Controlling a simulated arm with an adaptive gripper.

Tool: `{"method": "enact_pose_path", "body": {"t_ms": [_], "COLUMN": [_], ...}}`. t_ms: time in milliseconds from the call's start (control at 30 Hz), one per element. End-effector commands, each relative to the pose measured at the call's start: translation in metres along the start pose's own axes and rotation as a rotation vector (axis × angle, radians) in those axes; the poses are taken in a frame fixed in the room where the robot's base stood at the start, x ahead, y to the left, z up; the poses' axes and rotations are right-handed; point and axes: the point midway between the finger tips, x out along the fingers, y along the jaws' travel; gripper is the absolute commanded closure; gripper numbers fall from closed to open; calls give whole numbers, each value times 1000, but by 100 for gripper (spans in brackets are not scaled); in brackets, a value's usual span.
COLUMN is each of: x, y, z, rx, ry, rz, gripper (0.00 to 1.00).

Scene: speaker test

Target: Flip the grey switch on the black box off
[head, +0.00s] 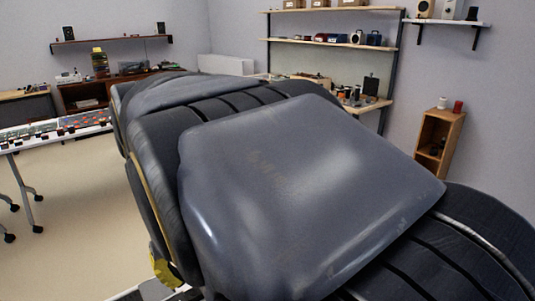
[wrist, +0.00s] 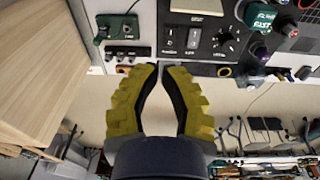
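In the wrist view my gripper (wrist: 160,68) has two yellow, ridged fingers with black inner pads. The fingertips stand a small gap apart, with nothing between them. Above the tips in the picture is a dark control box (wrist: 207,55) with a pale switch plate (wrist: 193,39) and a round black knob (wrist: 226,40). To its left is a small dark green-black box (wrist: 117,27) with a small light part on it. I cannot tell which box carries the grey switch or how that switch is set. My gripper is not touching either box. The head view shows neither clearly.
My own arm fills the middle of the head view. A white table (head: 60,130) with several panels stands at left. More round knobs and a teal-marked unit (wrist: 262,16) lie right of the control box. A pale wooden surface (wrist: 45,75) is at the wrist view's left.

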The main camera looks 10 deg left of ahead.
Motion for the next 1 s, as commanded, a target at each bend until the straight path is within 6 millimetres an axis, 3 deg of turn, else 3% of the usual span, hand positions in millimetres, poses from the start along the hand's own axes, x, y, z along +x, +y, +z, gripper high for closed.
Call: {"method": "enact_pose_path", "body": {"t_ms": [100,233,667,867,1000], "x": [0,0,1,25,55], "y": [-35,-54,-56,-57,-58], "z": [-22,-31,-32,-32,-33], "rx": [-52,-75,-76,-76,-77], "ry": [30,44,47,45,40], "rz": [-20,-33,-36,-37,-36], "gripper": [100,100,100,100,100]}}
